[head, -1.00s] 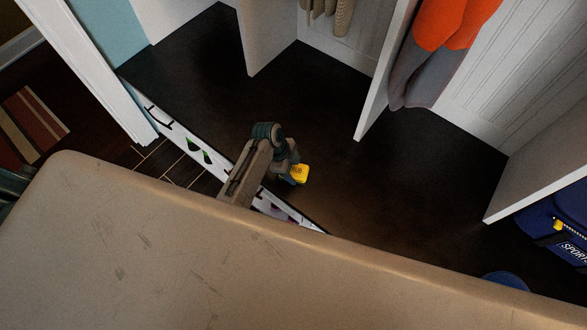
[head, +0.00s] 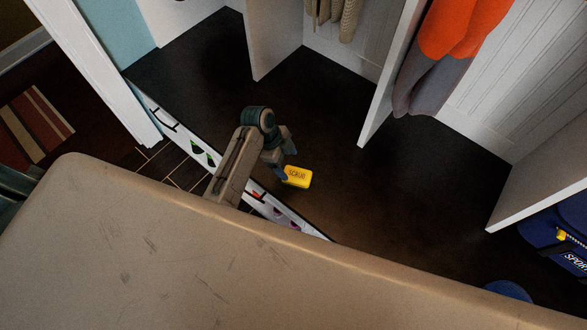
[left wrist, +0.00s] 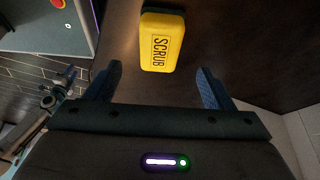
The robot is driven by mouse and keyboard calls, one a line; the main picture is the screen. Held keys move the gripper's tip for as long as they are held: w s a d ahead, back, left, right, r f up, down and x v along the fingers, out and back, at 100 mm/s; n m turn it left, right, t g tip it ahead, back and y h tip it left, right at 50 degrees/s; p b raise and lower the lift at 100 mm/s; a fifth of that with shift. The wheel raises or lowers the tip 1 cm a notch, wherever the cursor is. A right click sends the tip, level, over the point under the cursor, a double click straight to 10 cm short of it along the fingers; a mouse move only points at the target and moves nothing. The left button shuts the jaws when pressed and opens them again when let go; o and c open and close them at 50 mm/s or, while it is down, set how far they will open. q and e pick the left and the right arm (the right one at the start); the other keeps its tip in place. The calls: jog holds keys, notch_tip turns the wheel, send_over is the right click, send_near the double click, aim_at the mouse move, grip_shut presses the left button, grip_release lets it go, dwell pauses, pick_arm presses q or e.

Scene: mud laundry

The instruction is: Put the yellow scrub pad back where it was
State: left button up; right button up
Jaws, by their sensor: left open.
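The yellow scrub pad (head: 298,177) lies on the dark surface below the cubbies, just right of my left gripper (head: 284,163) in the head view. Its dark SCRUB lettering faces up. In the left wrist view the scrub pad (left wrist: 162,40) is ahead of my left gripper (left wrist: 158,82), roughly centred between the fingers and beyond their tips. The fingers are apart with nothing between them. In the head view the gripper's fingertips are partly hard to make out. My right gripper is not in view.
White cubby dividers (head: 387,80) stand behind, with orange and grey clothing (head: 445,60) hanging between them. A blue bag (head: 560,230) is at the right, a round blue object (head: 508,290) at lower right. Dark surface around the pad is clear.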

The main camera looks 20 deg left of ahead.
pick_arm(q)
jog(key=shift+v, duration=1.85)
